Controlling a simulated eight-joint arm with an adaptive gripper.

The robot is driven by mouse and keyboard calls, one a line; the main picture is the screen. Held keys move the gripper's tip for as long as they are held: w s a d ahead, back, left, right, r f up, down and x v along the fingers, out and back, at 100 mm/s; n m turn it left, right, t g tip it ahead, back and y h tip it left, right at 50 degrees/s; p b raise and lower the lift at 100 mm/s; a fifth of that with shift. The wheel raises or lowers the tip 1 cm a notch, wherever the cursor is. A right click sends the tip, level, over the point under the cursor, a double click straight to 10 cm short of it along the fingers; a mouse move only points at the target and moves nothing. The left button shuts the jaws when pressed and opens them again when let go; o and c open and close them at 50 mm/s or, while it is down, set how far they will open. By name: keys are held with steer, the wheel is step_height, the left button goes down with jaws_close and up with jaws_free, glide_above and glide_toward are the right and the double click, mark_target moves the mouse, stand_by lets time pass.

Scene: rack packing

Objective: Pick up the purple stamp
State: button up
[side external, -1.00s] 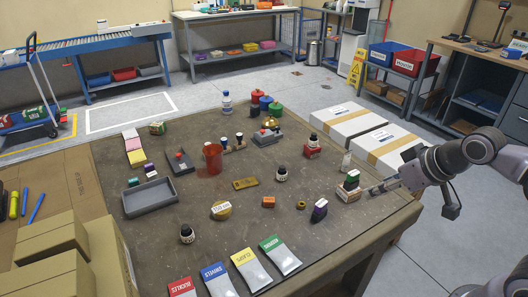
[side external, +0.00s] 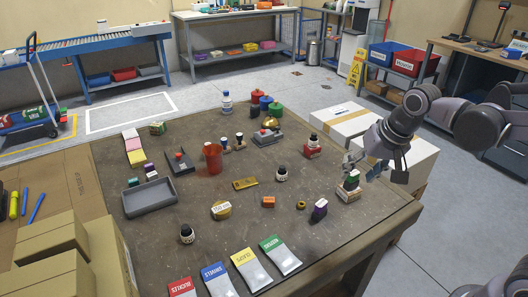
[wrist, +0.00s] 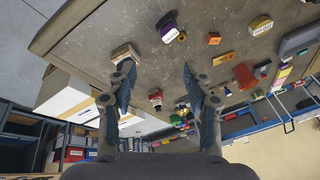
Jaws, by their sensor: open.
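A purple stamp (side external: 319,210) with a dark top stands near the front right of the table, and it also shows near the top of the wrist view (wrist: 167,28). A smaller purple-topped item (side external: 150,168) sits by the grey tray.
An orange block (side external: 268,202), a small brass ring (side external: 301,205) and a black bottle (side external: 282,174) stand left of the purple stamp. Colour-labelled packets (side external: 279,255) lie along the front edge. White boxes (side external: 342,124) stand beyond the table's right edge.

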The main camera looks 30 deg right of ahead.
steer(key=w+f+m+g, duration=0.2)
steer(key=w+f+m, duration=0.2)
steer(key=w+m, duration=0.15)
steer(key=m+g, duration=0.2)
steer(key=m, duration=0.2)
glide_above(322, 202)
steer(key=shift+n, duration=0.25)
steer(key=f, duration=0.4)
steer(key=shift+w+f, duration=0.2)
steer(key=shift+w, duration=0.05)
step_height(322, 202, down, 6)
steer(key=shift+r, duration=0.15)
steer(key=shift+s+f, duration=0.15)
steer(key=shift+f, duration=1.15)
steer(key=shift+s+f, duration=0.1)
steer(key=shift+f, duration=1.2)
jaws_close()
